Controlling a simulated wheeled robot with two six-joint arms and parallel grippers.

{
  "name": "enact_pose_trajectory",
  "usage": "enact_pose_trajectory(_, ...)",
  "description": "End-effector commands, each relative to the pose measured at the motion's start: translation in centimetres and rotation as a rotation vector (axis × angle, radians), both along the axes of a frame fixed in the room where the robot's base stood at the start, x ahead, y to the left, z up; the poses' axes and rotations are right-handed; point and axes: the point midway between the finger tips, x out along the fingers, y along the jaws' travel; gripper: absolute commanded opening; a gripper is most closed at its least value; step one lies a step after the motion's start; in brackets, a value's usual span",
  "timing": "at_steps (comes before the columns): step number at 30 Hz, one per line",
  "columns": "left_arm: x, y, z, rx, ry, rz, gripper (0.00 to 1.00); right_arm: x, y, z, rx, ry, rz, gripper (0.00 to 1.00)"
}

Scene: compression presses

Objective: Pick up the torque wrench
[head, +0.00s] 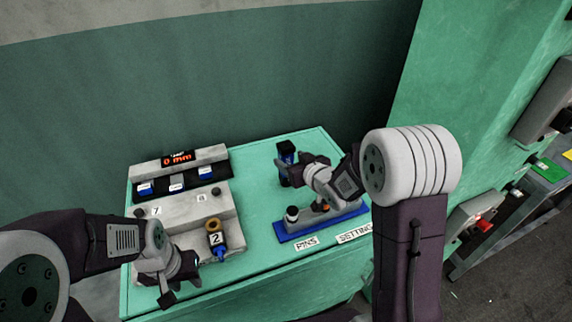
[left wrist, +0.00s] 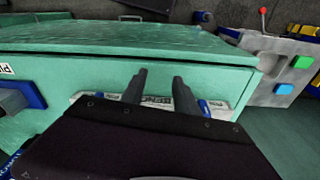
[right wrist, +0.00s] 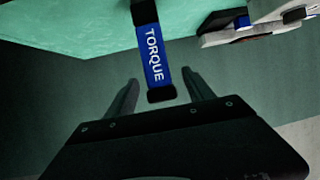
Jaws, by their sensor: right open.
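The torque wrench (head: 287,152), blue with black ends, stands upright at the back of the green bench. In the right wrist view its blue label reads TORQUE (right wrist: 154,54), and its black end hangs into the space between the fingertips. My right gripper (right wrist: 160,78) is open around that end, with a gap visible on both sides. In the head view my right gripper (head: 291,172) is beside the wrench and partly covers it. My left gripper (head: 178,286) is low at the bench's front left; its fingers are apart and empty in the left wrist view (left wrist: 157,76).
The green bench (head: 262,150) carries a grey gauge unit (head: 181,222) at left with a display and blue parts. A blue base (head: 292,236) with pins lies below my right gripper. PINS and SETTING labels mark the front. A green machine (head: 450,90) rises at right.

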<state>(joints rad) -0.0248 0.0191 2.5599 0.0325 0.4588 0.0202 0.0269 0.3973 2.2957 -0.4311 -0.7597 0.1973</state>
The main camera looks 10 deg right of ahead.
Motion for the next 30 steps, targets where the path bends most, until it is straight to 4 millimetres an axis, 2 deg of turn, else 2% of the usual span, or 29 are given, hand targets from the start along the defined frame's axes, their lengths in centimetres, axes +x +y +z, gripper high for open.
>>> enact_pose_trajectory(6, 0.0, 0.0, -0.7, 0.0, 0.0, 0.0, 0.36, 3.5, 0.7, -1.6, -0.001, 0.002, 0.001, 0.62)
enact_pose_trajectory(14, 0.0, 0.0, -0.7, 0.0, 0.0, 0.0, 0.36, 4.2, 0.9, -1.6, 0.0, 0.0, 0.0, 0.62)
enact_pose_trajectory(15, 0.0, 0.0, -0.7, 0.0, 0.0, 0.0, 0.36, 4.2, 0.9, -1.7, 0.0, 0.0, 0.0, 0.59)
enact_pose_trajectory(21, 0.0, 0.0, -0.7, 0.0, 0.0, 0.0, 0.36, 4.2, 0.9, -1.7, 0.0, 0.001, 0.0, 0.03)
enact_pose_trajectory(22, 0.0, 0.0, -0.7, 0.0, 0.0, 0.0, 0.36, 4.2, 0.9, -1.7, 0.0, 0.001, 0.0, 0.0)
enact_pose_trajectory(30, 0.0, 0.0, -0.6, 0.0, 0.0, 0.0, 0.36, 4.3, 0.9, -1.4, 0.001, -0.006, 0.0, 0.0)
